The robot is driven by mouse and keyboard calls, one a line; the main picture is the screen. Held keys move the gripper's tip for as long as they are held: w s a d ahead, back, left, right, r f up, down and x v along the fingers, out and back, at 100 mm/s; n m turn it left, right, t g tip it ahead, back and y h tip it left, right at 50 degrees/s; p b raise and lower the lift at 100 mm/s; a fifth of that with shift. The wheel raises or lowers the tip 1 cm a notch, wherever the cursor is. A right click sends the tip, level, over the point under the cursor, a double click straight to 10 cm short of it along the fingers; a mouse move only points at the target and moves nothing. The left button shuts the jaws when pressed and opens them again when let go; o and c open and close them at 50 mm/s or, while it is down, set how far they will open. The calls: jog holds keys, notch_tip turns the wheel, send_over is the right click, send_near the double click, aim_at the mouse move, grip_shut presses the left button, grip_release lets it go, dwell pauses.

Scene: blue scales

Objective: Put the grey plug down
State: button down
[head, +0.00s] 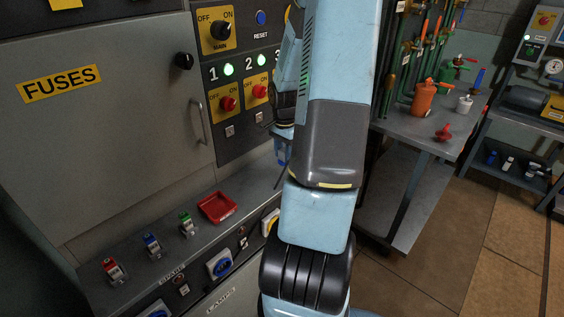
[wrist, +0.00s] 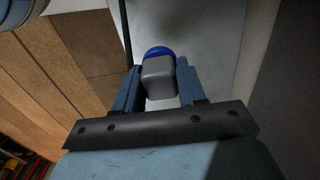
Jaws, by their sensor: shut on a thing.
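The grey plug (wrist: 158,80), a grey block with a blue rounded end, is between the two blue fingers of my gripper (wrist: 157,72) in the wrist view. My gripper is shut on it. The surface seen beyond the plug is plain pale grey, and I cannot tell how far away it is. In the head view a blue part of my gripper (head: 283,153) shows just left of my arm, in front of the cabinet. The plug cannot be made out there.
The ledge (head: 137,276) below the fuse cabinet (head: 105,130) carries red (head: 112,269), blue (head: 152,244) and green (head: 187,223) fuse-like pieces and a red tray (head: 218,207). A grey table (head: 430,128) with an orange container (head: 424,98) stands right. Open floor lies at lower right.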

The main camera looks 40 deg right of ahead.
aim_at(283, 160)
jog(key=shift+w+d+f, duration=0.2)
jog(key=shift+w+f, duration=0.35)
jog(key=shift+f, duration=1.75)
jog(key=c, duration=0.6)
grip_release()
jog(key=shift+r, duration=0.1)
